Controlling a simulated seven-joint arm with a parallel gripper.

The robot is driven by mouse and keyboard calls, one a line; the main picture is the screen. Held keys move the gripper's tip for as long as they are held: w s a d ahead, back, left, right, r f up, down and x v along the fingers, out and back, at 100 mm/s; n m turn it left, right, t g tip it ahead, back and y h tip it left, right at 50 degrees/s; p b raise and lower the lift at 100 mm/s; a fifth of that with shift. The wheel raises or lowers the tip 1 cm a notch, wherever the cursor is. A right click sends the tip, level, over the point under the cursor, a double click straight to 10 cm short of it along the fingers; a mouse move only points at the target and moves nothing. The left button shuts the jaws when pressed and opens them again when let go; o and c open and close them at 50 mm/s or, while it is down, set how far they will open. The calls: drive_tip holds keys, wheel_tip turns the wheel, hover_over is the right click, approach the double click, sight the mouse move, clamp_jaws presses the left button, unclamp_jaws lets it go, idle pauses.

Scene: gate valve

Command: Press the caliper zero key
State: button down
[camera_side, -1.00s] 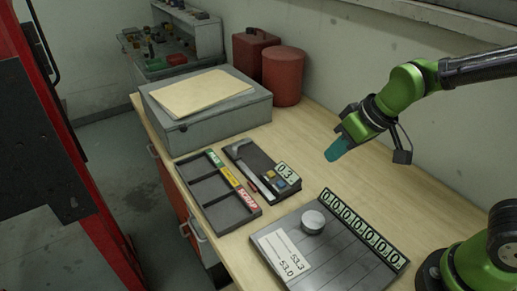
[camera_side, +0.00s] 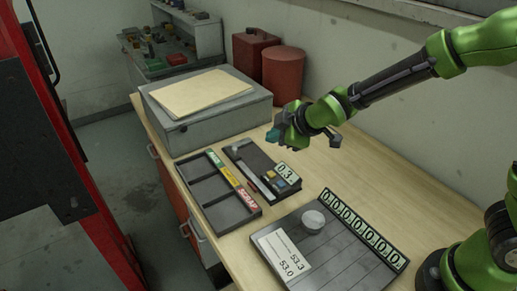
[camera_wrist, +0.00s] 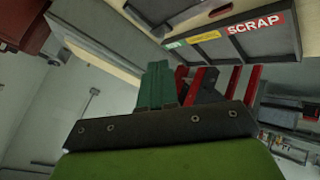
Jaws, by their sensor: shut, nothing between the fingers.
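The caliper (camera_side: 249,161) lies in a dark holder on the bench, with a small display (camera_side: 286,171) reading about 0.3 at its near right end. A blue key (camera_side: 279,182) and a yellow key (camera_side: 270,174) sit beside the display; their markings are too small to read. My gripper (camera_side: 272,135) is shut and empty, its teal fingertips pointing left above the bench, beyond the keys in the picture. The teal fingers (camera_wrist: 157,84) are together in the wrist view. I cannot clearly make out the keys there.
A sorting tray (camera_side: 215,190) with green, yellow and red labels lies left of the caliper; its SCRAP label (camera_wrist: 256,27) shows in the wrist view. A grey plate (camera_side: 330,256) with a round puck (camera_side: 313,221) lies nearer. A grey box (camera_side: 230,115) and red canister (camera_side: 285,75) stand behind.

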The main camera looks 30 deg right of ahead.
sight(273, 175)
drive_tip(key=shift+f, duration=4.4)
drive_tip(key=shift+f, duration=0.1)
drive_tip(key=shift+f, duration=0.3)
drive_tip(key=shift+f, duration=0.5)
drive_tip(key=shift+r, duration=0.9)
drive_tip(key=shift+r, duration=2.5)
